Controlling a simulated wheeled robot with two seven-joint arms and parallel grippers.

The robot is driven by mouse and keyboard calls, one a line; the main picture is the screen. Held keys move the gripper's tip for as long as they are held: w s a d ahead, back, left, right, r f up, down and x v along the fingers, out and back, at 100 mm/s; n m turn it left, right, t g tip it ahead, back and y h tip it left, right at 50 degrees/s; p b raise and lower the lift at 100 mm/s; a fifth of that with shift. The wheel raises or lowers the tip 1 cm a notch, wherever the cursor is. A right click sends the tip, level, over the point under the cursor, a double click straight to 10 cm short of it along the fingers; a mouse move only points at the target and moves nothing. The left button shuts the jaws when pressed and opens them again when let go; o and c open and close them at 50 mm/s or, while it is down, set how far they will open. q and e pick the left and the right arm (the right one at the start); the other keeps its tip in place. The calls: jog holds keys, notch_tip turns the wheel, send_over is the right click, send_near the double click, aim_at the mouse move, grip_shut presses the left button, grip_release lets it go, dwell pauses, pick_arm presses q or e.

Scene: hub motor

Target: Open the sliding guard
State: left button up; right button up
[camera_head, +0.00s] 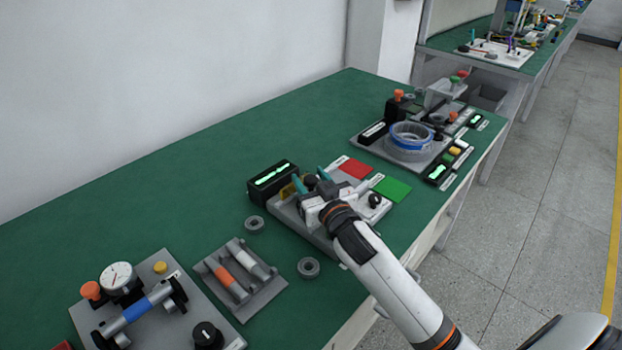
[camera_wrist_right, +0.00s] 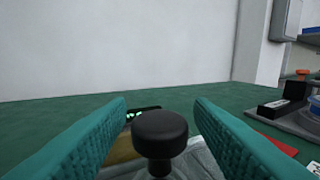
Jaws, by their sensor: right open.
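The black knob (camera_wrist_right: 160,132) stands upright between the two teal fingers of my right gripper (camera_wrist_right: 160,128) in the right wrist view, with a gap on each side. A pale, see-through-looking surface (camera_wrist_right: 203,160) lies around the knob's foot; it seems to be the sliding guard. In the head view my right gripper (camera_head: 311,181) is open over the middle grey station (camera_head: 292,216), its fingers either side of the knob (camera_head: 310,180). The gripper body hides much of the station, so I cannot tell the guard's position. My left gripper is not in view.
A black display box (camera_head: 272,180) with green lights stands behind left of the station. Red (camera_head: 355,168) and green (camera_head: 392,188) pads lie right. A fixture with a blue-ringed part (camera_head: 410,140) stands farther right. Left are a two-roller tray (camera_head: 240,278) and a dial-gauge fixture (camera_head: 150,305).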

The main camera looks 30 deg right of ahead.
grip_shut()
jog(key=w+d, duration=0.1)
jog(key=d, duration=0.1)
jog(key=w+d+p, duration=0.1)
jog(key=d, duration=0.2)
jog(key=w+d+p, duration=0.1)
jog(key=d, duration=0.2)
dwell(0.3)
grip_release()
jog(key=s, duration=1.2)
jog(key=shift+a+b, duration=0.3)
